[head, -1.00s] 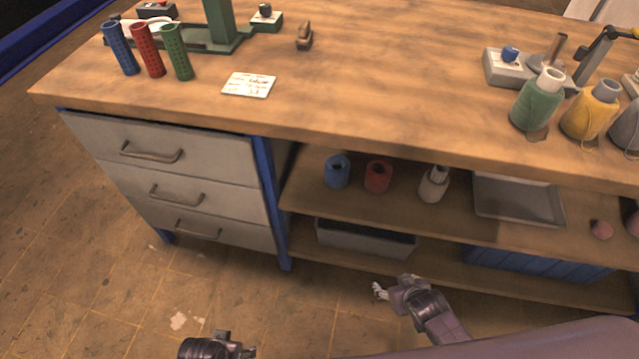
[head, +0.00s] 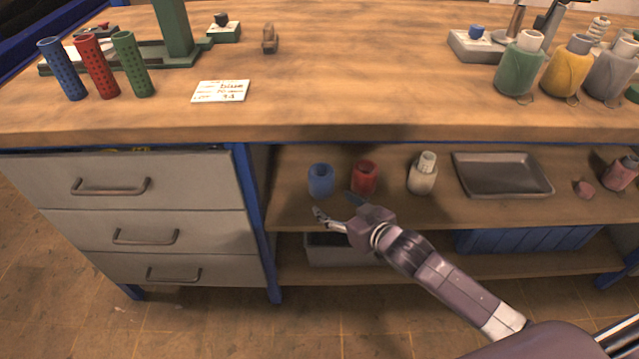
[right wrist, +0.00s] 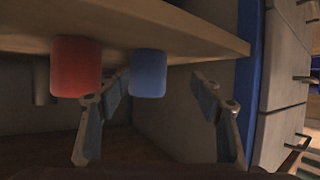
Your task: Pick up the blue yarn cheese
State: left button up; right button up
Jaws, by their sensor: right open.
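The blue yarn cheese (head: 321,180) stands upright on the upper shelf under the workbench, left of a red yarn cheese (head: 364,177). My right gripper (head: 336,206) is open and empty at the shelf's front edge, just in front of the blue cheese and apart from it. In the right wrist view, which is upside down, the blue cheese (right wrist: 148,73) appears between the two open fingers (right wrist: 158,82), beyond their tips. The red cheese (right wrist: 76,66) is beside it, partly behind the left finger. My left gripper is not in view.
A pale bottle-shaped cone (head: 422,173) and a grey metal tray (head: 503,175) share the shelf to the right. The drawer unit (head: 130,180) and blue post (head: 257,225) bound the shelf on the left. The bench top (head: 340,70) overhangs it. A grey bin (head: 335,250) sits below.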

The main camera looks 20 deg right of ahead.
aim_at(329, 181)
jog(key=shift+t+y, duration=0.5)
jog(key=shift+y, duration=0.1)
jog(key=w+r, duration=0.1)
jog(key=w, duration=0.1)
jog(key=w+d+r, duration=0.1)
jog(key=shift+w+r, duration=0.4)
jog(key=shift+b+x, duration=0.55)
jog(key=shift+x, duration=0.9)
jog(key=shift+w+f+b, duration=0.4)
jog(key=shift+w, duration=0.5)
jog(key=x, duration=0.2)
jog(key=shift+w+f+b, duration=0.15)
jog(key=shift+w+b, duration=0.1)
jog(key=shift+b, duration=0.15)
jog(key=shift+w+a, duration=0.1)
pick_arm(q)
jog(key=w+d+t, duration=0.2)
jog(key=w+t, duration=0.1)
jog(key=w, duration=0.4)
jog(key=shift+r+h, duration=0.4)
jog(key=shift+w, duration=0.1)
pick_arm(e)
jog(key=shift+c, duration=0.2)
jog(key=c, duration=1)
